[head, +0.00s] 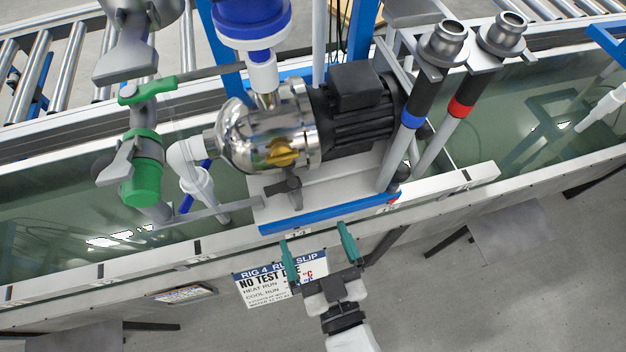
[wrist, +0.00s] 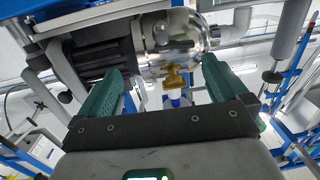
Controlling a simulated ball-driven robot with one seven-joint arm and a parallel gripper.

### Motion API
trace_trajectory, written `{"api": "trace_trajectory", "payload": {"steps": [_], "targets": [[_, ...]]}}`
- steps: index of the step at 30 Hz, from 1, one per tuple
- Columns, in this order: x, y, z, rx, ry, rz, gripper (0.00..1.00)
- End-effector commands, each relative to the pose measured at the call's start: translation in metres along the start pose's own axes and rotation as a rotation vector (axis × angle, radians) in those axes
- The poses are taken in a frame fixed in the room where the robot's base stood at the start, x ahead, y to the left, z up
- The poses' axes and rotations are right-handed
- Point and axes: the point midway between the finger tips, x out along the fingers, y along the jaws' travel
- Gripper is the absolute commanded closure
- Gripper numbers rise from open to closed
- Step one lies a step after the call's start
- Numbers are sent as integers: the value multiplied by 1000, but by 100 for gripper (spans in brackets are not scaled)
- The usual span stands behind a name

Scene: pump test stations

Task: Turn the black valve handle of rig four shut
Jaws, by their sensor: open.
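The rig four pump has a chrome head (head: 268,134) and a black motor (head: 357,115). My gripper (head: 315,236) is open and empty, with green fingers, in front of the tank's near edge and apart from the pump.
A sign reading "RIG 4 RUN SLIP" (head: 262,287) hangs on the tank front beside my gripper. A green-handled valve (head: 142,170) stands left. Two pipes with blue and red bands (head: 461,103) stand right. Rollers (head: 30,75) run behind; open floor (head: 530,290) lies at lower right.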

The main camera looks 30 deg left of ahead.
Motion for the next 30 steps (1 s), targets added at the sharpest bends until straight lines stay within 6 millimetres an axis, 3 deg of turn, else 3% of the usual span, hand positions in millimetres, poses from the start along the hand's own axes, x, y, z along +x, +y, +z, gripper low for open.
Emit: {"api": "trace_trajectory", "payload": {"steps": [5,11,21,30], "targets": [[4,-19,-10,0,46,-53,0],[30,-19,-12,-1,48,-52,0],[88,-21,-13,-1,46,-49,0],[108,-22,-13,0,43,-50,0]]}}
